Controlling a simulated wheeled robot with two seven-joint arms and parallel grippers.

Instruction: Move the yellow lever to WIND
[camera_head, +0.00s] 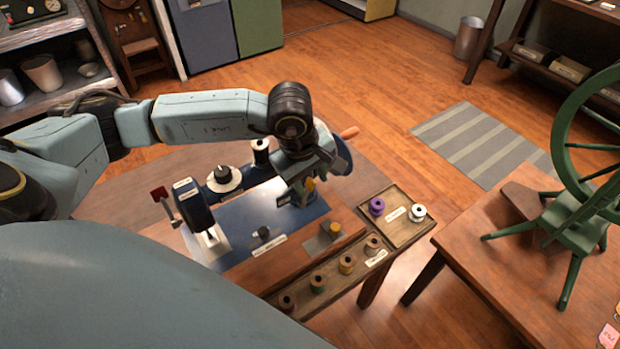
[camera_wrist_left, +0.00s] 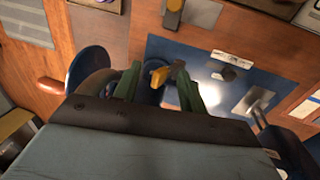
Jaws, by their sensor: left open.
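The yellow lever (camera_head: 310,184) is a small knob-like piece on the dark blue sewing machine (camera_head: 196,207), near its handwheel end. My left gripper (camera_head: 298,188) reaches down over that end from above. In the left wrist view, the yellow lever (camera_wrist_left: 160,76) shows between the two green fingers of the open left gripper (camera_wrist_left: 157,84). I cannot tell whether either finger touches it. The wrist partly hides the lever's mount and the dark blue handwheel (camera_head: 338,155). No WIND mark is readable. My right gripper is not in view.
The machine stands on a wooden table. A spool tray (camera_head: 345,270) lies along its front, and a smaller tray (camera_head: 398,228) with purple and white spools sits at the right. A green spinning wheel (camera_head: 590,190) stands on another table. Floor between the tables is open.

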